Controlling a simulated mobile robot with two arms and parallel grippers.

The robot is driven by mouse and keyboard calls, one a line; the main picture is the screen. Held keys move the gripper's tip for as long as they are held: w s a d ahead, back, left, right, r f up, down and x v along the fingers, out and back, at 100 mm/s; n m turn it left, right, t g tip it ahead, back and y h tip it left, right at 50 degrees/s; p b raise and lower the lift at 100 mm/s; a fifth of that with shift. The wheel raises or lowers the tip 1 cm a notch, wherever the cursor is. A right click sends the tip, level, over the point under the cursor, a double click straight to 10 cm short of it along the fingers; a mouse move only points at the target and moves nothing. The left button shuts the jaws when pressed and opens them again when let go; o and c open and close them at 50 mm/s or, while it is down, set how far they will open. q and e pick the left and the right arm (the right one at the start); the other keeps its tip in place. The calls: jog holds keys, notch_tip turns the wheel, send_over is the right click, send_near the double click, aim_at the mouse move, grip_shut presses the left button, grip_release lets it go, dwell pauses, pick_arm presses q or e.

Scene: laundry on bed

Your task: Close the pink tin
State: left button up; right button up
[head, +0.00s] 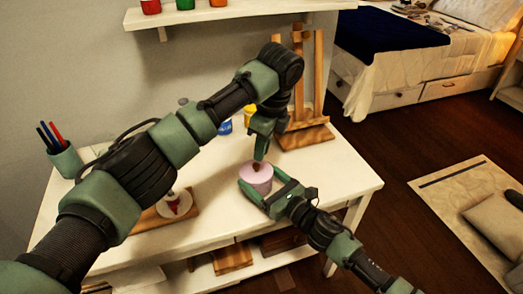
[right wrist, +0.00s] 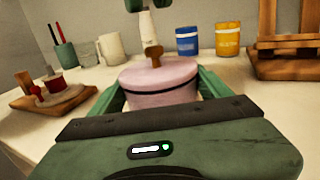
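The pink tin (head: 258,183) stands near the front of the white table, its pink lid on top with a brown wooden knob (right wrist: 153,55). In the right wrist view a thin dark line runs between lid and body (right wrist: 162,97); I cannot tell if the lid is fully seated. My right gripper (head: 265,190) has its fingers on both sides of the tin body, shut on it. My left gripper (head: 260,153) points down just above the knob. Its two fingertips show apart at the top of the right wrist view, with nothing between them.
A wooden easel (head: 305,130) stands behind the tin. Yellow (right wrist: 228,39) and blue (right wrist: 187,40) cups are at the back. A green pen cup (head: 66,161), a white mug (right wrist: 111,48) and a wooden board (head: 150,220) are to the left. The table's right front is clear.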

aim_at(259, 166)
jog(key=o, duration=0.3)
jog(key=shift+s, duration=0.1)
pick_arm(q)
jog(key=shift+f+b, duration=0.3)
pick_arm(e)
jog(key=v, duration=0.7)
jog(key=shift+s+d, duration=0.2)
jog(key=shift+d, duration=0.1)
pick_arm(q)
jog(key=shift+f, duration=0.1)
jog(key=shift+w+a+f, duration=0.1)
jog(key=shift+a+f, duration=0.05)
jog(key=shift+f, duration=0.75)
jog(key=shift+w+a+f, duration=0.1)
jog(key=shift+f, duration=0.75)
